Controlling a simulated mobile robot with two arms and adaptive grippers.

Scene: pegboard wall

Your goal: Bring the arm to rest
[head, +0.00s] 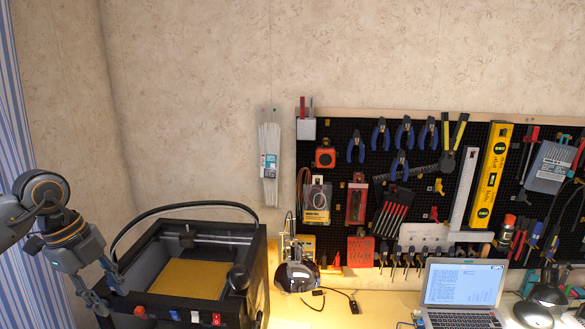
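My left arm comes in from the left edge, and its grey and black gripper (108,298) points down at the left front of a black 3D-printer-like machine. Its two fingers show apart with nothing seen between them. The fingertips overlap the machine's left front corner in the picture; I cannot tell whether they touch it. My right gripper is not in view.
The black machine (258,275) has a yellow plate (190,277). A laptop (462,285), a desk lamp (545,295) and a dark round device (296,277) stand on the lit table (385,305). A tool-filled pegboard (345,135) hangs behind. The wall above the machine is clear.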

